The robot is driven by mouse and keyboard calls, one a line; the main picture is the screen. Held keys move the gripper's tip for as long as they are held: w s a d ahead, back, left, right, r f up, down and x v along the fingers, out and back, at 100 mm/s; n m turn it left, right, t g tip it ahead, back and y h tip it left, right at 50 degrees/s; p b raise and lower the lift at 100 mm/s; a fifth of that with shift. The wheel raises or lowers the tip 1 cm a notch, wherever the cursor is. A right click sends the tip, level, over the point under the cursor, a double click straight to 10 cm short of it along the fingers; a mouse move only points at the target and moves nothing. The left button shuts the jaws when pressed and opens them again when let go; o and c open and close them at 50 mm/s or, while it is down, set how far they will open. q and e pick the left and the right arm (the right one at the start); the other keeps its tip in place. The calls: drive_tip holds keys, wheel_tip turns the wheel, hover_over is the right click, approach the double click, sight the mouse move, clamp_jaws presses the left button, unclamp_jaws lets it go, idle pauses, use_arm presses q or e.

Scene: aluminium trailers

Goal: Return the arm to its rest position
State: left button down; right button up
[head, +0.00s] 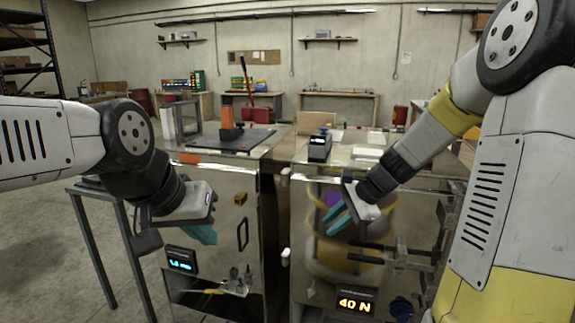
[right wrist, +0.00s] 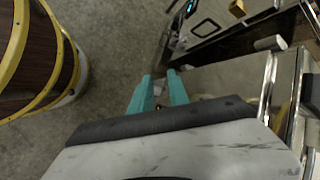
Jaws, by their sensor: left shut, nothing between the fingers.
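My left gripper (head: 203,236) hangs at the end of my left arm, in front of the left metal cabinet (head: 215,180). Its teal fingers are together and empty. My right gripper (head: 335,216) is in front of the right metal cabinet (head: 322,300), pointing down and left. In the right wrist view its two teal fingers (right wrist: 162,92) stand apart with nothing held between them. Both arms are bent and neither gripper visibly touches anything.
An orange and black tool (head: 230,128) stands on a dark plate on the left cabinet. A small black device (head: 319,146) sits on the right cabinet. A dark metal stand (head: 95,225) is at left. Workbenches line the back wall. Open floor (head: 40,225) lies at left.

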drive_tip(key=s+r+n+h, duration=0.1)
drive_tip(key=s+r+n, duration=0.2)
drive_tip(key=s, duration=0.4)
drive_tip(key=s+d+r+n+t+h, duration=0.1)
drive_tip(key=s+r+n, duration=0.3)
drive_tip(key=s+n, duration=0.2)
drive_tip(key=s+d+r+n+t+h, duration=0.1)
drive_tip(key=s+r+n+h, duration=0.1)
drive_tip(key=s+r+n, duration=0.2)
drive_tip(key=s+n, duration=0.1)
drive_tip(key=s, duration=0.2)
drive_tip(key=shift+s+d, duration=0.2)
drive_tip(key=shift+s, duration=0.15)
drive_tip(key=shift+c, duration=0.4)
